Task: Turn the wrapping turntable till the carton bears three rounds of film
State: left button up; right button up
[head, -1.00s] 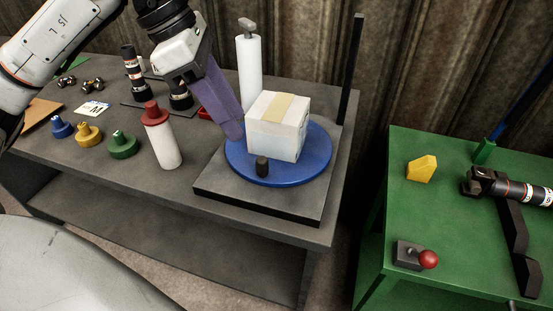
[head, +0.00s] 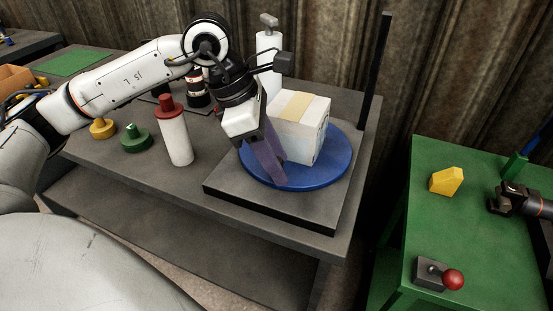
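The carton (head: 301,140) is a pale box with a tan strip on top, standing on the blue turntable (head: 335,165). Its sides look whitish; I cannot count any rounds of film on it. My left gripper (head: 272,180) reaches down over the turntable's front left, its purple fingers low beside the carton. The turntable's short dark peg is hidden, apparently behind these fingers. I see no clear gap between the fingers, and whether they hold the peg cannot be told.
A white roll (head: 266,50) with a grey handle stands behind the carton, and a black post (head: 374,70) rises at the back right. A red-capped white bottle (head: 176,140) stands left of the turntable. A green bench (head: 400,265) is at the right.

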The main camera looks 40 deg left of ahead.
pick_arm(q)
jog(key=shift+f, duration=0.1)
grip_shut()
jog(key=shift+w+d, duration=0.1)
